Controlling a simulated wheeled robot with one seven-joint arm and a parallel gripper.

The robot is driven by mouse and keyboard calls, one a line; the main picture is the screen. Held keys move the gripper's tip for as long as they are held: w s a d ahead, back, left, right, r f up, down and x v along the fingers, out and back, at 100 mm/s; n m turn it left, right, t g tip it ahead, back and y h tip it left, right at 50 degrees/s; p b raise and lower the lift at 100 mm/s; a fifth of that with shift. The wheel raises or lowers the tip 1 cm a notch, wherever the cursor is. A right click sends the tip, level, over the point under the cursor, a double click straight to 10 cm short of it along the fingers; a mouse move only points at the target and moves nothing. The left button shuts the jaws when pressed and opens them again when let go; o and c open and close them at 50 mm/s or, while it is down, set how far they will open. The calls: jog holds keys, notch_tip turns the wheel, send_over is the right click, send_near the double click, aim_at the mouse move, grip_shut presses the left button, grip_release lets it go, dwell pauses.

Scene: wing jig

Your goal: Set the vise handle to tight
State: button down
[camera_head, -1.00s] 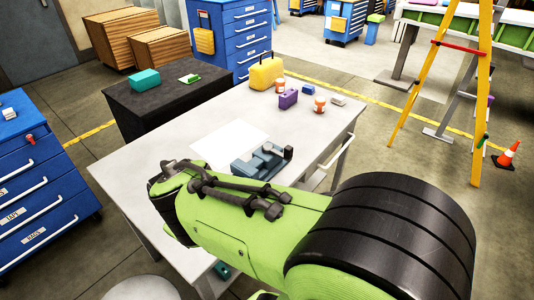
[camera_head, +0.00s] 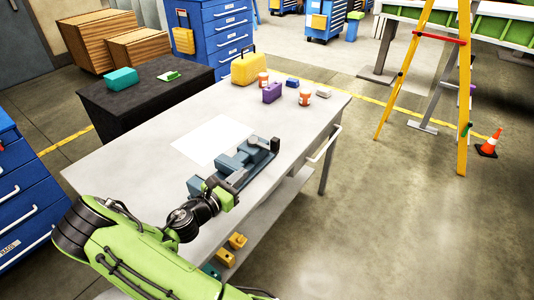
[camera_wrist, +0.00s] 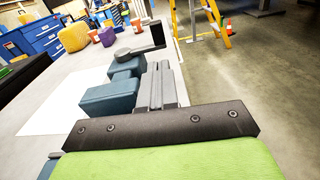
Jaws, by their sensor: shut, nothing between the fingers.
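The blue-grey vise (camera_head: 237,160) lies on the near right part of the white table. Its handle (camera_head: 263,143) is a grey bar from a round hub to an upright dark grip at the vise's far right end. In the wrist view the vise (camera_wrist: 108,98) is left of my fingers, and the handle (camera_wrist: 138,48) is just beyond their tips. My gripper (camera_head: 240,176) is shut and empty, low beside the vise's right side; its fingers (camera_wrist: 158,70) point toward the handle. I cannot tell whether they touch the vise.
A white sheet (camera_head: 212,139) lies left of the vise. A yellow case (camera_head: 244,69), a purple box (camera_head: 272,92) and orange-white containers (camera_head: 305,98) stand farther back. The table's right edge has a rail (camera_head: 323,146).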

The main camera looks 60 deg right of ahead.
aim_at(273, 144)
jog(key=shift+w+d+n, duration=0.1)
jog(key=shift+w+n, duration=0.05)
jog(key=shift+n, duration=0.25)
jog(key=d, duration=0.4)
jog(key=s+d+b, duration=0.1)
jog(key=d, duration=0.4)
jog(key=s+d+b, duration=0.1)
jog(key=d, duration=0.4)
jog(key=shift+s, duration=0.15)
jog(key=shift+a, duration=0.1)
